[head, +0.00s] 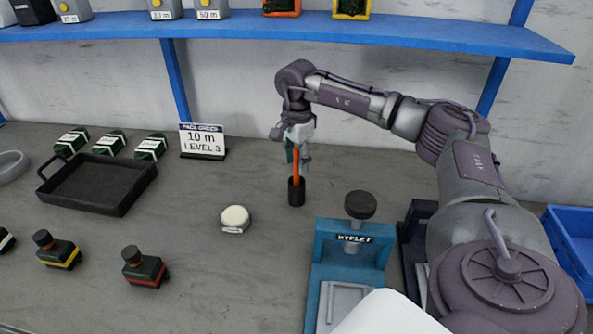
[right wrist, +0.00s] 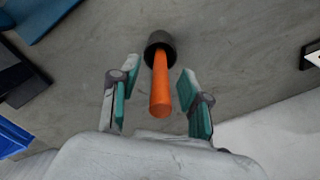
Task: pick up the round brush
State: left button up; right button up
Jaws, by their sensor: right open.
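The round brush has an orange handle (head: 296,164) that stands upright from a dark cylindrical part (head: 296,192) on the grey bench. In the right wrist view the orange handle (right wrist: 160,88) points toward the camera and the dark part (right wrist: 160,45) lies beyond it. I cannot tell whether the dark part is the brush head or a holder. My right gripper (head: 298,152) is above it, pointing down. In the right wrist view its two teal-padded fingers (right wrist: 158,92) are open, one on each side of the handle, with gaps. My left gripper is not in view.
A blue eyelet press (head: 352,238) stands right of the brush. A round white-topped item (head: 235,218) lies to its left. A sign (head: 202,141), a black tray (head: 97,184) and several dark bottles, one red-banded (head: 145,268), are further left. A blue shelf (head: 300,27) runs overhead.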

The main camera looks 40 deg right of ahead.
grip_shut()
jog(key=shift+r, duration=0.1)
